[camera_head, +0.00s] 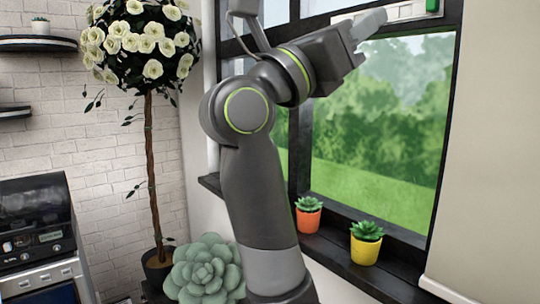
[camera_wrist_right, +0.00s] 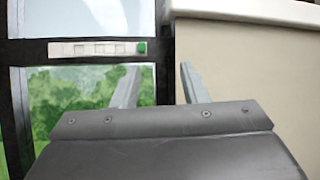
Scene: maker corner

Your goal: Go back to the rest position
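My right gripper (camera_head: 372,22) is raised high in front of the window in the head view, at the end of my dark grey arm. In the right wrist view my right gripper (camera_wrist_right: 159,67) has its two grey fingers spread apart with nothing between them. My left gripper is in neither view.
A white strip panel (camera_wrist_right: 95,49) with a green end is on the dark window frame; it also shows near the fingers in the head view (camera_head: 405,12). An orange pot (camera_head: 308,219) and a yellow pot (camera_head: 365,249) stand on the sill. A flowering tree (camera_head: 150,150) stands left.

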